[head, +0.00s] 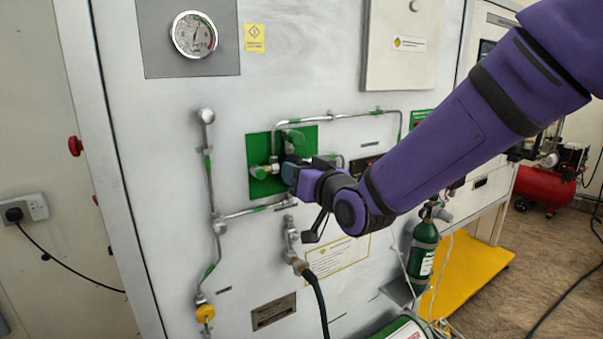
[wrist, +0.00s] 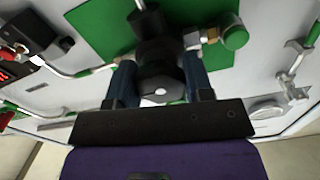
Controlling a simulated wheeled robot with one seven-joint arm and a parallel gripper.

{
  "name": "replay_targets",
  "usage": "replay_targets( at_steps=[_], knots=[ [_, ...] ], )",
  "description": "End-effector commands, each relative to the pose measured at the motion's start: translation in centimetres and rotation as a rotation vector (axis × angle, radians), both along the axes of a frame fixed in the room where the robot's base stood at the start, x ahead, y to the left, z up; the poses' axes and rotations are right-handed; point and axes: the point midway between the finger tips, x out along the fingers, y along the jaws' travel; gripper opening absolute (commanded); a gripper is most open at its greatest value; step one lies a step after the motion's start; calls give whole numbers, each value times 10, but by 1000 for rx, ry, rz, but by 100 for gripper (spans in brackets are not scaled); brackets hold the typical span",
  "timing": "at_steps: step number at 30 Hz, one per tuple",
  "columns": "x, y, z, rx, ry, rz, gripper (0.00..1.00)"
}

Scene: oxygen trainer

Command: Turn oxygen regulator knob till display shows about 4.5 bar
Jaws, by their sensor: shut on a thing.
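The black regulator knob (wrist: 160,72) sits in front of the green plate (wrist: 95,28) in the wrist view. My gripper (wrist: 160,88) is shut on the knob, with one dark finger on each side. In the head view my gripper (head: 289,173) reaches the green plate (head: 262,150) and hides most of the knob. A small display with red digits (wrist: 6,76) shows at the left edge of the wrist view, cut off and too small to read. A round dial gauge (head: 194,35) is at the upper left of the panel; its reading is unclear.
Metal pipes (head: 209,170) with green bands run around the green plate. A brass-ended fitting (wrist: 236,37) lies beside the knob. A black hose (head: 319,300) hangs below. A green cylinder (head: 423,250) stands at the lower right, under my arm.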

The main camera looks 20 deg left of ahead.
Motion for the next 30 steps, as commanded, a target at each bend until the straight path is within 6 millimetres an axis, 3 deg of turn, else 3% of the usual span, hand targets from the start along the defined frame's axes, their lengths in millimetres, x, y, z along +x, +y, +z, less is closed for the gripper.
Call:
replay_targets(
  at_steps=[30],
  knots=[
    [0,0,1,627,735,-2,24]
  ],
)
